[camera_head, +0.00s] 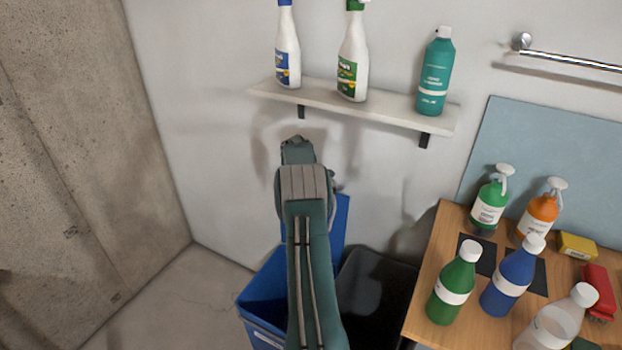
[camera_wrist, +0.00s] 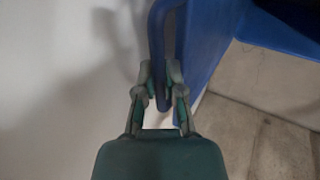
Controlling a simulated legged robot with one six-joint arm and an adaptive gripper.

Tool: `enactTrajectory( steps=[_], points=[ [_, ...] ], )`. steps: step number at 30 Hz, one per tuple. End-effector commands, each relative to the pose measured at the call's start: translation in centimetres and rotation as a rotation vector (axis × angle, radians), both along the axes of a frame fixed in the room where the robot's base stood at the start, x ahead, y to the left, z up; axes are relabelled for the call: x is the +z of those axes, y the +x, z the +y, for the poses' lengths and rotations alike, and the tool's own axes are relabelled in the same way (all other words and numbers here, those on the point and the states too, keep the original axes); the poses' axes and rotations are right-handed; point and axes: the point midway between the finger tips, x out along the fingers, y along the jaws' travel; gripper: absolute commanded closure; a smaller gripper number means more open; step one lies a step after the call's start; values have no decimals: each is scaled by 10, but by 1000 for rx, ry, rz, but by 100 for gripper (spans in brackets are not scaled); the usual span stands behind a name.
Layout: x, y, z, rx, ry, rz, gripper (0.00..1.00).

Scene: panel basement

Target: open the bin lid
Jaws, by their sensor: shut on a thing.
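The blue bin (camera_head: 263,300) stands on the floor by the wall, partly hidden behind my arm. Its blue lid (camera_head: 341,222) stands raised and steeply upright at the wall side, and part of the bin's inside shows. In the wrist view the blue lid (camera_wrist: 205,40) runs up past my gripper (camera_wrist: 160,88). My gripper is shut on the lid's loop-shaped handle (camera_wrist: 156,35), with one finger on each side of it. In the head view my arm hides the fingertips and the handle.
A black bin (camera_head: 375,290) stands right of the blue one. A wooden table (camera_head: 425,305) with several bottles is at the right. A wall shelf (camera_head: 385,113) with three bottles hangs above. The floor (camera_head: 170,300) left of the bin is clear.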

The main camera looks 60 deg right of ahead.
Motion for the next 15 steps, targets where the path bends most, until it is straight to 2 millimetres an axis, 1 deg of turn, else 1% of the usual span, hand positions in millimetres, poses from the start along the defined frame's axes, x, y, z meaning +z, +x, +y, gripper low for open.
enactTrajectory(
  steps=[2,3,4,5,15],
  points=[
    [-1,0,1,2,1,1,100],
    [-1,0,1,2,1,1,74],
    [-1,0,1,2,1,1,61],
    [-1,0,1,1,1,1,52],
    [0,0,0,0,0,0,52]
  ],
)
